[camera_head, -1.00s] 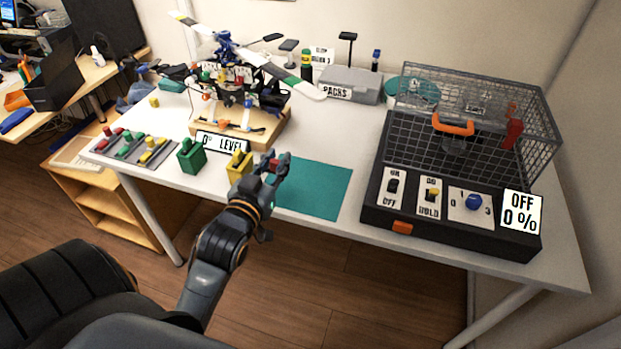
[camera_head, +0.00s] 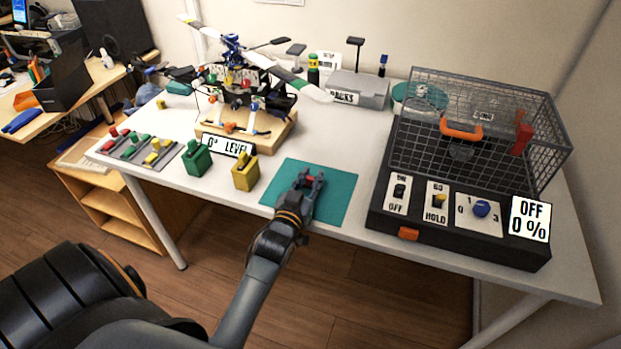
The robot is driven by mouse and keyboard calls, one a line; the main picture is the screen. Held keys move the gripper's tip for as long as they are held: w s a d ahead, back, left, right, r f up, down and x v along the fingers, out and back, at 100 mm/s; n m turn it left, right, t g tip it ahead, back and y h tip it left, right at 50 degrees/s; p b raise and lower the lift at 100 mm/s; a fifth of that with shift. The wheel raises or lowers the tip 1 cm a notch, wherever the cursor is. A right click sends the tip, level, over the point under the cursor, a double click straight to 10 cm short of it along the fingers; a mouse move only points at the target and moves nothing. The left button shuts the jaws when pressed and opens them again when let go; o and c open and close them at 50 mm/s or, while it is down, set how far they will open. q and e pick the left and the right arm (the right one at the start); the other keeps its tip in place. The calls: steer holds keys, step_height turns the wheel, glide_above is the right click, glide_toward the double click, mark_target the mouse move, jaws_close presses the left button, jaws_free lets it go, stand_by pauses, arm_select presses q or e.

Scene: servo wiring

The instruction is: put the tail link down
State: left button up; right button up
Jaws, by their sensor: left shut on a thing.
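My left gripper (camera_head: 309,182) is over the teal mat (camera_head: 338,197) at the front of the table. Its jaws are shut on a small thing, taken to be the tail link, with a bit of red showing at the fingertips. The fingers hide most of it, so its shape is unclear. I cannot tell whether the held thing touches the mat. My right gripper is not in view.
Left of the mat stand a yellow block (camera_head: 244,172) and a green block (camera_head: 197,159). A helicopter model on a wooden stand (camera_head: 268,137) is behind them. A black control box with a wire cage (camera_head: 405,219) stands to the right. The mat's right part is clear.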

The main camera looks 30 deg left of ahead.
arm_select(q)
steer(key=shift+f, duration=0.15)
steer(key=o, duration=0.9)
steer(key=shift+c, duration=0.2)
steer(key=shift+s+r, duration=0.15)
steer(key=shift+r, duration=0.1)
steer(key=v, duration=1.1)
steer(key=shift+s, duration=0.35)
steer(key=shift+f, duration=0.1)
